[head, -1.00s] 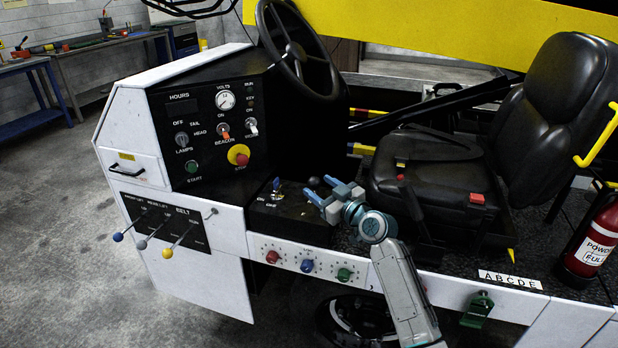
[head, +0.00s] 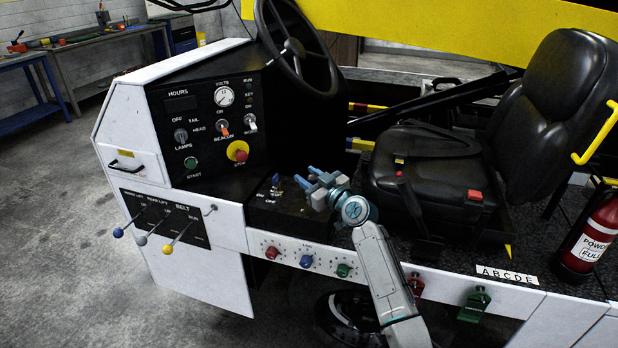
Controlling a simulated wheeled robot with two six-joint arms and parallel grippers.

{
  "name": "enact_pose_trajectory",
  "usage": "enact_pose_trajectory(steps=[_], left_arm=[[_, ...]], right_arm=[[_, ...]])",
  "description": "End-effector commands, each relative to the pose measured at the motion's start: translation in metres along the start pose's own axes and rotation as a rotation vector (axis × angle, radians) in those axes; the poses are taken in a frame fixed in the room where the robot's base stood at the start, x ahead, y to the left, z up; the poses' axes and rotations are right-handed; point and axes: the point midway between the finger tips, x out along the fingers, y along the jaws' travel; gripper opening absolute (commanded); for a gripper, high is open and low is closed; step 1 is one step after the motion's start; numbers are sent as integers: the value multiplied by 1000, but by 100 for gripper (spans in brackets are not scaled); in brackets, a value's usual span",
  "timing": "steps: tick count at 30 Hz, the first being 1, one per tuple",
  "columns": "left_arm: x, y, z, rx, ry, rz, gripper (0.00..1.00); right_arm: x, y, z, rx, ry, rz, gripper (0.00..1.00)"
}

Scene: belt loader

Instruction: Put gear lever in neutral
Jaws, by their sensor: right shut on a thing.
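My right gripper (head: 309,178) is over the low black console (head: 275,212) between the dashboard and the seat. It is shut on the gear lever. The fingers hide the lever and its knob, so I cannot read its position. A small blue switch (head: 276,181) stands on the console to the left of the gripper, apart from it. My left gripper is not in view.
The steering wheel (head: 291,48) is above and behind the gripper. The black seat (head: 425,170) is close on the right. Red, blue and green knobs (head: 306,261) line the white panel below. A fire extinguisher (head: 590,238) stands far right.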

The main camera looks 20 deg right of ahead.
Motion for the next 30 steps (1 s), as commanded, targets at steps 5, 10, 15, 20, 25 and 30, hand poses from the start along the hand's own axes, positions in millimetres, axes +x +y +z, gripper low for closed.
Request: enact_pose_trajectory(steps=[5, 10, 15, 20, 25, 30], left_arm=[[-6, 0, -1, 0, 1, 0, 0], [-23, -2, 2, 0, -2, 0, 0], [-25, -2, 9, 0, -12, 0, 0], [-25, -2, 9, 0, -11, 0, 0], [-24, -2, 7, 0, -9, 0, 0], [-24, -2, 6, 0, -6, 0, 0]], right_arm=[[3, 5, -4, 22, -15, -3, 0], [15, 26, -10, 138, -95, -15, 0], [30, 47, -5, 280, -185, -29, 0], [36, 55, -1, 344, -226, -35, 0], [36, 56, -1, 351, -230, -36, 0], [36, 56, -1, 351, -230, -36, 40]])
